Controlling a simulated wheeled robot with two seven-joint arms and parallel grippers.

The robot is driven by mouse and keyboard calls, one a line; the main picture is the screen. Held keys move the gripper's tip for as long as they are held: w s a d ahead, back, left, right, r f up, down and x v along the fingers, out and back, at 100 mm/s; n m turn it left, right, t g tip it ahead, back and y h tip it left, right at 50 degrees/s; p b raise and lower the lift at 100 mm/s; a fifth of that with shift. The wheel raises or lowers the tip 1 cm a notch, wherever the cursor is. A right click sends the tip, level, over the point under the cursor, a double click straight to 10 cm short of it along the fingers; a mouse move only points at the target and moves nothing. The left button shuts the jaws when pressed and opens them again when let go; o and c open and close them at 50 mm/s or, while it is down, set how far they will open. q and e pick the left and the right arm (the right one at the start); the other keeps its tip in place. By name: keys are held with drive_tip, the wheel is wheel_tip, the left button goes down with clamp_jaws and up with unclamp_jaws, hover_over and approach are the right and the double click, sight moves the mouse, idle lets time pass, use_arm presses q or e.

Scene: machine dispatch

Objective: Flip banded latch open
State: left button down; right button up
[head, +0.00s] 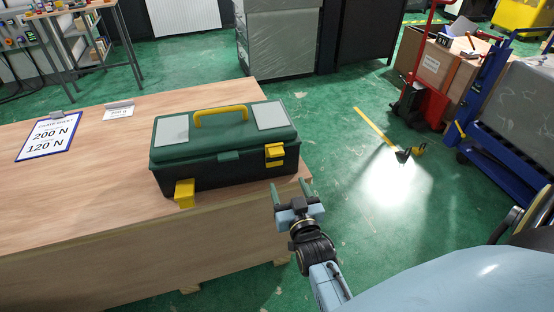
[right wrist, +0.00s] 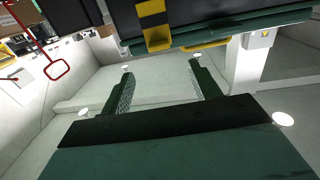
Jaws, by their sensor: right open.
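A dark green toolbox (head: 222,160) with a yellow handle (head: 220,113) stands on the wooden table. Its right front latch (head: 275,150) is yellow with a dark band and lies against the front. The banded latch also shows at the top of the right wrist view (right wrist: 154,22). The left front latch (head: 184,194) is plain yellow and sticks out from the box low down. My right gripper (head: 291,190) is open and empty, off the table's right end, below and right of the banded latch, apart from it. My left gripper is out of view.
The wooden table (head: 80,215) fills the left; a clipboard (head: 49,137) reading 200 N and 120 N and a small card (head: 118,111) lie on it. A red hand truck (head: 420,100), cardboard boxes (head: 435,65) and a blue cart (head: 495,155) stand at right. Open green floor lies between.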

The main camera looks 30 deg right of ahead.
sight(278, 155)
drive_tip(key=x, duration=0.5)
drive_tip(key=b+x, duration=0.1)
drive_tip(key=x, duration=0.2)
drive_tip(key=shift+w+d+r, duration=0.15)
drive_tip(key=shift+r, duration=0.25)
drive_tip(key=b+x, duration=0.1)
drive_tip(key=x, duration=0.3)
drive_tip(key=shift+w+d, duration=0.15)
drive_tip(key=shift+w, duration=0.4)
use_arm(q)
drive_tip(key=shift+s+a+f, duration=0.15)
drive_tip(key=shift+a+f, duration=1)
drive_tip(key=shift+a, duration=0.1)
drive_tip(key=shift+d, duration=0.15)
use_arm(e)
drive_tip(key=shift+c, duration=0.3)
drive_tip(key=c, duration=1.1)
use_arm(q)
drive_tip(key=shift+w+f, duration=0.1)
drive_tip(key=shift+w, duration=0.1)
use_arm(e)
drive_tip(key=shift+f, duration=0.1)
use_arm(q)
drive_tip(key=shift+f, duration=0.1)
use_arm(e)
drive_tip(key=shift+s, duration=0.1)
